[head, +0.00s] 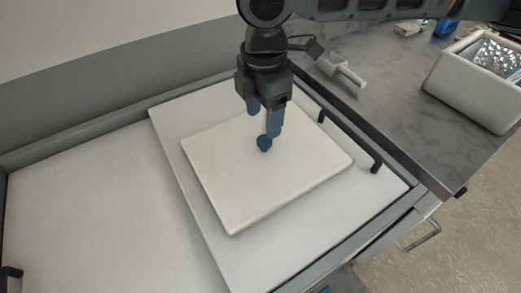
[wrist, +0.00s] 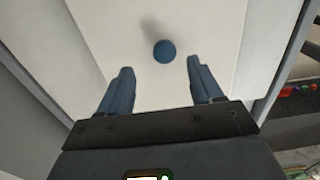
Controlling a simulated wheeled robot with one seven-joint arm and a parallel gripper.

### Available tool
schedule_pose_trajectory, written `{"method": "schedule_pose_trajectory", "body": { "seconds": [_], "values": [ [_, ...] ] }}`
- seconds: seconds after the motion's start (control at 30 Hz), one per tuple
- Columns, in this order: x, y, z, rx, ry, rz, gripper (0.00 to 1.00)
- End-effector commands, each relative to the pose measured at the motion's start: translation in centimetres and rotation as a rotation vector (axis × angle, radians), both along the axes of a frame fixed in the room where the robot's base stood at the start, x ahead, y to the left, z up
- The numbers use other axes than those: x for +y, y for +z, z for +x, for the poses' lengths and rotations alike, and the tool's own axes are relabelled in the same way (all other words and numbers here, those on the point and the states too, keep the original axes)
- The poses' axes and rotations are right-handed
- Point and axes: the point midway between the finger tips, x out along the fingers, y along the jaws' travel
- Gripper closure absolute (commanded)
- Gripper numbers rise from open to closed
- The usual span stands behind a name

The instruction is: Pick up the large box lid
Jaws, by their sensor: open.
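The large box lid (head: 230,185) is a flat, cream-white square with a small round blue knob on its top. The knob (head: 264,143) stands near the lid's middle, just below my gripper's fingers in the head view. My gripper (head: 262,118) points down over the lid with its blue fingers. In the wrist view the fingers (wrist: 160,85) are spread apart with nothing between them. The blue knob (wrist: 165,51) shows there just ahead of the fingertips, roughly centred between them. The lid (wrist: 200,25) fills much of that view's background.
The lid lies on a larger white board (head: 170,130) in a grey-framed worktop. A black handle (head: 350,145) stands at the board's right side. A grey marbled counter (head: 385,85) runs along the right, with a white bin (head: 470,95) holding shiny pieces. The white surface at left (head: 100,210) is clear.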

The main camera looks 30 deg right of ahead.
Motion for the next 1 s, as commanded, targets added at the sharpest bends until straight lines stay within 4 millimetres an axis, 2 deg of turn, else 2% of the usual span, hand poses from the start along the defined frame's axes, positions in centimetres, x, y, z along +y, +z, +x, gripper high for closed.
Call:
{"method": "schedule_pose_trajectory", "body": {
  "seconds": [0.33,0.67,1.0],
  "values": [
    [0.2,-4.3,-0.7,0.000,0.000,0.000,0.35],
    [0.2,-5.0,-0.7,-0.002,0.000,0.000,0.35],
    [0.2,-5.0,-0.7,-0.002,0.000,0.001,0.68]
  ]
}}
